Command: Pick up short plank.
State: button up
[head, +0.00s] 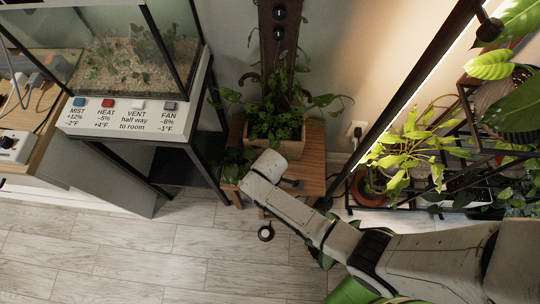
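I cannot make out a separate short plank for certain. A slatted wooden stand (312,170) stands against the wall in the middle and holds a potted plant. A tall dark board (268,50) rises upright behind that plant. My pale arm reaches in from the lower right, and its rounded far end is in front of the stand and hides part of it. A small dark part shows beside that end, over the stand's top. The fingers of my gripper cannot be made out, nor whether they hold anything.
A glass terrarium (130,50) sits on a black-framed stand at the left, above a panel labelled MIST, HEAT, VENT and FAN. A dark slanted post (400,95) and a plant rack (450,205) stand at the right. The plank floor (130,260) at lower left is clear.

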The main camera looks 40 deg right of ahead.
grip_shut()
dwell(0.5)
